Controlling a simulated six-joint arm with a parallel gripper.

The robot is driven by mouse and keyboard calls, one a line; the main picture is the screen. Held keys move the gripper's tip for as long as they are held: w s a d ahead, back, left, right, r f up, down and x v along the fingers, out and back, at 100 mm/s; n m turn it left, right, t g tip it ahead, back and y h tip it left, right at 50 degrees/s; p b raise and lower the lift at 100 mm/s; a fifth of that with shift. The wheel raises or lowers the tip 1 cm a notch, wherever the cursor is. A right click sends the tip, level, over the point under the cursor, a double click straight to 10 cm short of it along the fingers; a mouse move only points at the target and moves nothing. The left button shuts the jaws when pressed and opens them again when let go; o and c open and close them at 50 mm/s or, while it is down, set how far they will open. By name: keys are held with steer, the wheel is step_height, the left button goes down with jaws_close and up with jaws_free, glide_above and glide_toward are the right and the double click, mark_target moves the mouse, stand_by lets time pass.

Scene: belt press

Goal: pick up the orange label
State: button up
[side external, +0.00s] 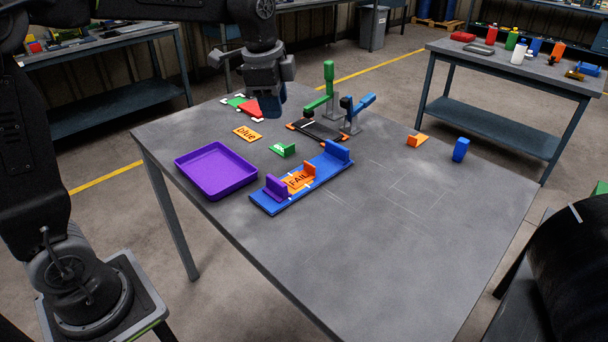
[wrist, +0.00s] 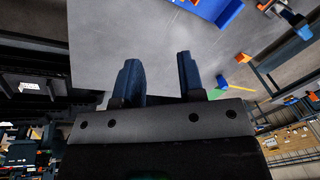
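An orange label with the word "blue" (side external: 247,133) lies flat on the grey table, left of centre. Another orange piece reading "FAIL" (side external: 298,181) lies on a blue base (side external: 268,203), between a purple block (side external: 276,188) and an orange block (side external: 310,169). My gripper (side external: 270,106) hangs above the far part of the table, beyond and right of the "blue" label. In the wrist view my gripper (wrist: 158,68) shows two dark fingers apart, with nothing between them. I cannot make out the "blue" label in the wrist view.
A purple tray (side external: 216,193) stands left of the blue base. A green wedge (side external: 283,150), a clamp stand with green and blue levers (side external: 328,88), an orange wedge (side external: 416,140) and a blue block (side external: 460,150) are also on the table. The front right of the table is clear.

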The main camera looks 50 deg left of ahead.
steer(key=w+a+f+m+g, duration=0.1)
steer(key=w+a+f+m, duration=0.2)
steer(key=w, duration=0.4)
steer(key=m+g, duration=0.1)
steer(key=m, duration=0.3)
glide_above(310, 165)
steer(key=a, duration=0.1)
step_height(310, 165, down, 7)
step_height(310, 165, down, 8)
steer(key=shift+s+f, duration=0.1)
steer(key=shift+s, duration=0.05)
steer(key=shift+w+d+f, duration=0.15)
steer(key=shift+f, duration=1.2)
steer(key=shift+w+d+f, duration=0.15)
steer(key=shift+f, duration=1.15)
steer(key=shift+c, duration=0.3)
jaws_close()
